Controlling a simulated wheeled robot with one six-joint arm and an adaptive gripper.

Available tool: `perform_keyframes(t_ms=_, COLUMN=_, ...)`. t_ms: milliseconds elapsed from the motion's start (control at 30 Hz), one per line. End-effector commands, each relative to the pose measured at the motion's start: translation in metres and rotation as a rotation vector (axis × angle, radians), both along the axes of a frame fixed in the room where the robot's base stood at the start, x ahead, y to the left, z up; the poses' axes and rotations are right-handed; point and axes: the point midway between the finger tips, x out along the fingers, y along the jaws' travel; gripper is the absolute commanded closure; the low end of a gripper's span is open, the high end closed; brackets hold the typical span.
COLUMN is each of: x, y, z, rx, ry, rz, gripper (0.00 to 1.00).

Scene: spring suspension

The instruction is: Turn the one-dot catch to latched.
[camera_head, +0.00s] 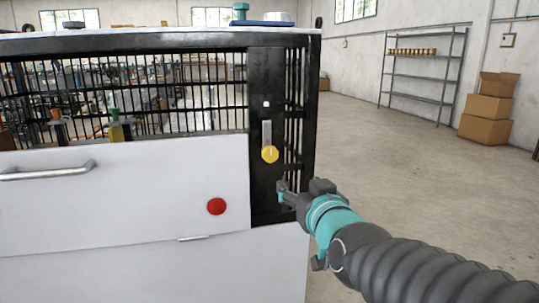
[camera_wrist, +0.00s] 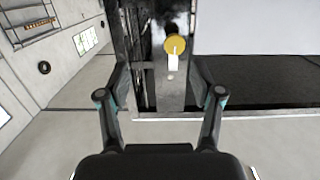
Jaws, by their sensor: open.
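The catch is a yellow round knob (camera_head: 270,154) with a pale mark on its face, on the black post at the cabinet's right corner. A grey strip (camera_head: 266,133) runs straight up from the knob, with one small white dot (camera_head: 266,103) above it. The wrist view shows the knob (camera_wrist: 175,44) upside down, with the pale strip (camera_wrist: 173,62) and dot (camera_wrist: 170,77) below it. My gripper (camera_head: 283,192) is just below and right of the knob in the head view, apart from it. In the wrist view my gripper (camera_wrist: 162,94) is open and empty.
A white panel with a handle (camera_head: 48,170) and a red round button (camera_head: 216,206) is left of the post. Dark bars (camera_head: 190,95) are above it. A teal-topped item (camera_head: 240,11) stands on top. Open floor lies right, before shelving (camera_head: 420,75) and boxes (camera_head: 487,110).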

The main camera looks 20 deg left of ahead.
Motion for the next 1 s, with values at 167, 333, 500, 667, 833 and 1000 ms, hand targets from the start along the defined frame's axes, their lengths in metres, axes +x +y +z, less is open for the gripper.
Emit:
perform_keyframes(t_ms=167, x=0.002, y=0.027, z=0.017, rx=0.044, ry=-0.081, rz=0.022, gripper=0.34)
perform_keyframes(t_ms=333, x=0.011, y=0.035, z=0.020, rx=0.050, ry=-0.093, rz=0.021, gripper=0.34)
perform_keyframes(t_ms=500, x=0.031, y=0.047, z=0.019, rx=0.049, ry=-0.090, rz=0.021, gripper=0.34)
perform_keyframes(t_ms=667, x=0.053, y=0.061, z=0.019, rx=0.050, ry=-0.089, rz=0.021, gripper=0.34)
perform_keyframes(t_ms=833, x=0.077, y=0.075, z=0.020, rx=0.050, ry=-0.090, rz=0.021, gripper=0.34)
perform_keyframes(t_ms=1000, x=0.099, y=0.088, z=0.020, rx=0.050, ry=-0.090, rz=0.021, gripper=0.34)
